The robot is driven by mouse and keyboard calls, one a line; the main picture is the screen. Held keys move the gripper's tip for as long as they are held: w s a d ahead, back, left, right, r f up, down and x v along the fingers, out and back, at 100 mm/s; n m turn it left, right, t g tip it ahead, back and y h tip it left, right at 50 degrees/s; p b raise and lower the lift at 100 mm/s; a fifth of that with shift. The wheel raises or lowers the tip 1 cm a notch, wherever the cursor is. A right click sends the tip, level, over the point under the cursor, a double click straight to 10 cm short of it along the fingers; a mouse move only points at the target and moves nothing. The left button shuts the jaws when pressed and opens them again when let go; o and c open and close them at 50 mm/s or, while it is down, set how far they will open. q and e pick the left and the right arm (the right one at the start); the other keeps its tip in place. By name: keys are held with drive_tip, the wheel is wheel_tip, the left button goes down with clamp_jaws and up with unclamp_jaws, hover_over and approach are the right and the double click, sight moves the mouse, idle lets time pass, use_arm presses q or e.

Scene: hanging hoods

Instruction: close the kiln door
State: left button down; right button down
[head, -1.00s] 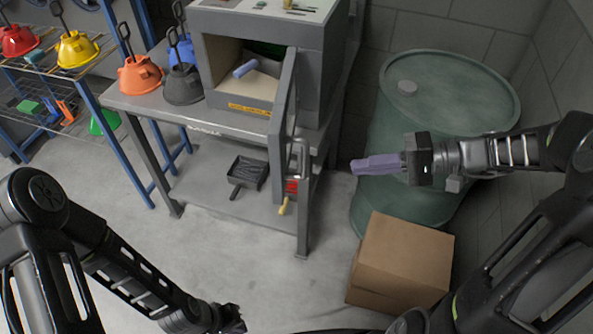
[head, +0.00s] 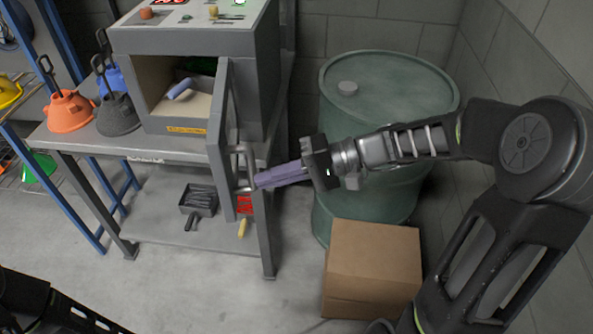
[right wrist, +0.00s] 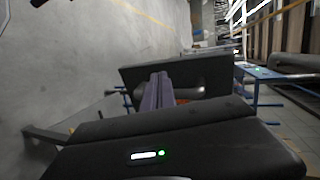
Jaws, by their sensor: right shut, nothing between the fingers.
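The grey kiln (head: 196,30) stands on a metal table at the left in the head view. Its door (head: 226,130) stands wide open toward me, at the right side of the opening. A metal handle (head: 241,160) is on the door's right face. My right gripper (head: 258,182), with purple fingers, is shut and empty. Its tips are right by the lower part of the handle; I cannot tell if they touch. In the right wrist view the closed fingers (right wrist: 157,92) point at a dark panel, apparently the door (right wrist: 150,70). My left gripper is out of view.
A blue roll (head: 181,88) lies inside the kiln. Orange (head: 68,112) and black (head: 117,115) hoods stand left of it on the table (head: 95,146). A green drum (head: 385,95) and cardboard box (head: 372,262) stand at the right. A dark tray (head: 199,200) is on the lower shelf.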

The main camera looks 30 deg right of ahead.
sight(229, 186)
drive_tip(key=shift+w+a+f+p, duration=0.1)
drive_tip(key=shift+w+a+p, duration=0.15)
drive_tip(key=shift+a, duration=0.5)
drive_tip(key=shift+w+a+r+p, duration=0.1)
drive_tip(key=shift+w+a+p, duration=0.15)
drive_tip(key=shift+a, duration=0.5)
drive_tip(key=shift+w+a+f+p, duration=0.15)
drive_tip(key=shift+w+a, duration=0.15)
drive_tip(key=shift+a, duration=0.45)
drive_tip(key=shift+a, duration=0.1)
